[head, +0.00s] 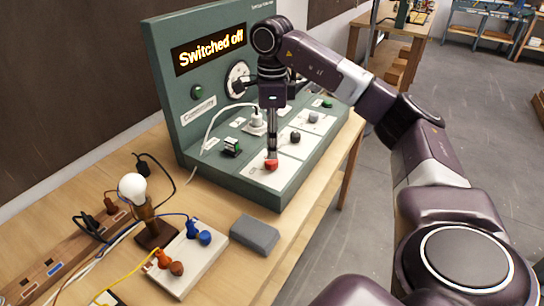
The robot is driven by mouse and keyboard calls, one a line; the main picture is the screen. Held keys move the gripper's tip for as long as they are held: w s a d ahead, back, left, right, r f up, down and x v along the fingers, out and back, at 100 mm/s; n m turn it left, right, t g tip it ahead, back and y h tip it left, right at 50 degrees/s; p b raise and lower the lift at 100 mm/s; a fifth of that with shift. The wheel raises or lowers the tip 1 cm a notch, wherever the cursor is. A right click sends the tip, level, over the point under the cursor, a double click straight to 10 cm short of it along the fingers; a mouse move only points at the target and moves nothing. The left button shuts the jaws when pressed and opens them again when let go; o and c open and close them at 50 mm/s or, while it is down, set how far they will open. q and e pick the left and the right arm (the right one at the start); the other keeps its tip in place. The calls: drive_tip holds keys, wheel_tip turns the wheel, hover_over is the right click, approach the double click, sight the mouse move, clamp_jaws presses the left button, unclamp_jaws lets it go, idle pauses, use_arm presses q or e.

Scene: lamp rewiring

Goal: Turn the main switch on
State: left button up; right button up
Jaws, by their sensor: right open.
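The green control panel (213,98) stands on the wooden bench, and its display (210,50) reads "Switched off". A black switch with a green part (232,147) sits on the panel's lower deck. A red knob (271,165) sits on a white plate near the deck's front. I cannot read which one is labelled as the main switch. My right gripper (271,154) points down with its fingertips right at the red knob, to the right of the black and green switch. It is open; whether it touches the knob is unclear. My left gripper is out of view.
Dark and grey knobs (295,137) stand behind my right gripper. A white plug (256,121) with a cable sits in the deck.

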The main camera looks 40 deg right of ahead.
sight(272, 164)
wheel_tip(272, 164, down, 4)
drive_tip(key=shift+f, duration=0.5)
drive_tip(key=shift+c, duration=0.2)
drive_tip(key=c, duration=1.1)
